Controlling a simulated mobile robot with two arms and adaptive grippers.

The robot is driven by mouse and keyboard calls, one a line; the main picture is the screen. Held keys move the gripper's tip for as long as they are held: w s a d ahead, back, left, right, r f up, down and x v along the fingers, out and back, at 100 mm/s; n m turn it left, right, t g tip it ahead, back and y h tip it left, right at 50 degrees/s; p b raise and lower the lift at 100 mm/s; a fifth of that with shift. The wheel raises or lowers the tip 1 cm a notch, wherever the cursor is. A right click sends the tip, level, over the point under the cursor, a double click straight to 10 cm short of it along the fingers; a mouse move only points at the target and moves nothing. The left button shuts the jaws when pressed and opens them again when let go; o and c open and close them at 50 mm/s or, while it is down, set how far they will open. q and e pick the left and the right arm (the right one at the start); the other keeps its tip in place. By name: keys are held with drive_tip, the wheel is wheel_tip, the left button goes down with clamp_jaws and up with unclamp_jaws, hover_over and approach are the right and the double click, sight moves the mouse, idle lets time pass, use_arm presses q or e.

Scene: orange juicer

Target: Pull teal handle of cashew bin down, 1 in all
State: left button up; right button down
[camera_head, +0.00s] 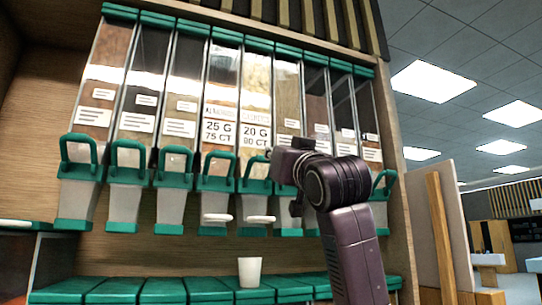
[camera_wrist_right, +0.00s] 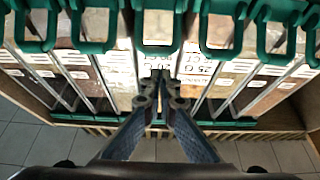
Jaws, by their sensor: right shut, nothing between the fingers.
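The cashew bin (camera_head: 255,120) is the clear dispenser with the "20 G 80 CT" label, in the middle of the row. Its teal handle (camera_head: 256,163) is a raised loop at the front, partly hidden on the right by my right gripper (camera_head: 279,167). In the right wrist view, the teal handle (camera_wrist_right: 156,48) is at top centre. There my right gripper (camera_wrist_right: 160,88) points at the bin front by the handle. Its fingers are shut with nothing between them; I cannot tell whether they touch the handle. My left gripper is not in view.
Similar bins with teal handles stand close on both sides, including the "25 G" bin (camera_head: 218,115). A white cup (camera_head: 250,271) stands on the teal-topped shelf (camera_head: 160,291) below. A wooden side panel (camera_head: 397,200) bounds the row on the right.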

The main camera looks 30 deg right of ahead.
drive_tip(key=f+b+v, duration=0.1)
drive_tip(key=b+v, duration=0.2)
drive_tip(key=v, duration=0.4)
drive_tip(key=shift+f, duration=0.15)
drive_tip(key=shift+w+d, duration=0.1)
idle(1.0)
